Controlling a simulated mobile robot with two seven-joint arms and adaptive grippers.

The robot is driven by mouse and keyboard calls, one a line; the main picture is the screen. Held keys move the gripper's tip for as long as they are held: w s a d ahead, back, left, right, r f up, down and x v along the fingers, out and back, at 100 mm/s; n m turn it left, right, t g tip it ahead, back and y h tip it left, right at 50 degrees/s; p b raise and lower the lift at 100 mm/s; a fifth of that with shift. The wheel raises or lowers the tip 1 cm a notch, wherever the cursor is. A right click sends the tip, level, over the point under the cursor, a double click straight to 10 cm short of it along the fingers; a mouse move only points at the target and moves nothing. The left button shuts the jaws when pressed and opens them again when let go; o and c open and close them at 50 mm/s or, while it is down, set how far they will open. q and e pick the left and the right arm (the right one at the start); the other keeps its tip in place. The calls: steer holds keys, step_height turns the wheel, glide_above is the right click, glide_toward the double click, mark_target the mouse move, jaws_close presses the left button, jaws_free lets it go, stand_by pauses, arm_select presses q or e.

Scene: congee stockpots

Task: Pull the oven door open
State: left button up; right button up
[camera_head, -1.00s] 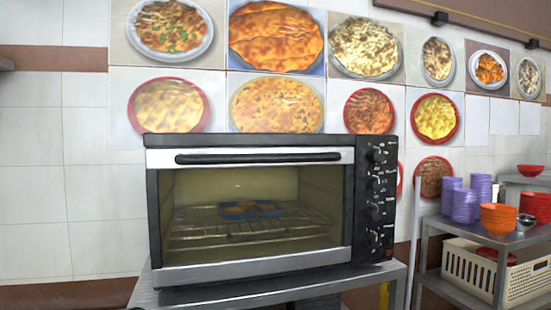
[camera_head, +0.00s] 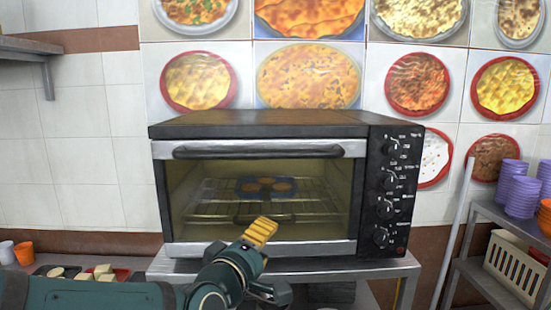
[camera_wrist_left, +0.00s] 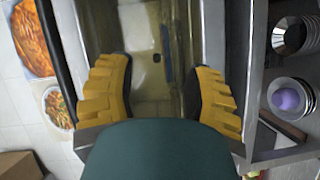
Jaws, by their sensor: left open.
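The toaster oven (camera_head: 262,130) stands on a metal table, its glass door (camera_head: 180,200) shut. A dark handle bar (camera_head: 258,152) runs along the door's top edge. My left gripper (camera_head: 266,258) is in front of the lower part of the door, below the handle, with one yellow finger clearly seen. In the left wrist view, my left gripper (camera_wrist_left: 160,95) has its two yellow fingers wide apart and nothing between them, facing the door glass. The handle (camera_wrist_left: 58,65) shows there as a dark bar to the left, outside the fingers. My right gripper is not seen.
A blue tray (camera_head: 266,186) with round items sits on the rack inside the oven. Control knobs (camera_head: 388,180) line the oven's right side. A shelf with purple bowls (camera_head: 522,195) and a white basket (camera_head: 515,262) is at right. A food tray (camera_head: 78,273) is at lower left.

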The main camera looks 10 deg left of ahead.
mark_target(273, 156)
arm_select(q)
steer(key=s+a+r+n+t+p, duration=0.1)
steer(key=s+r+n+t+p, duration=0.2)
steer(key=r, duration=0.9)
steer(key=x, duration=0.4)
steer(key=p+x, duration=0.1)
steer(key=x, duration=0.7)
steer(key=shift+w+a+r, duration=0.1)
steer(key=shift+w+r, duration=0.1)
steer(key=shift+r, duration=0.1)
steer(key=shift+o, duration=0.3)
steer(key=shift+s, duration=0.1)
jaws_close()
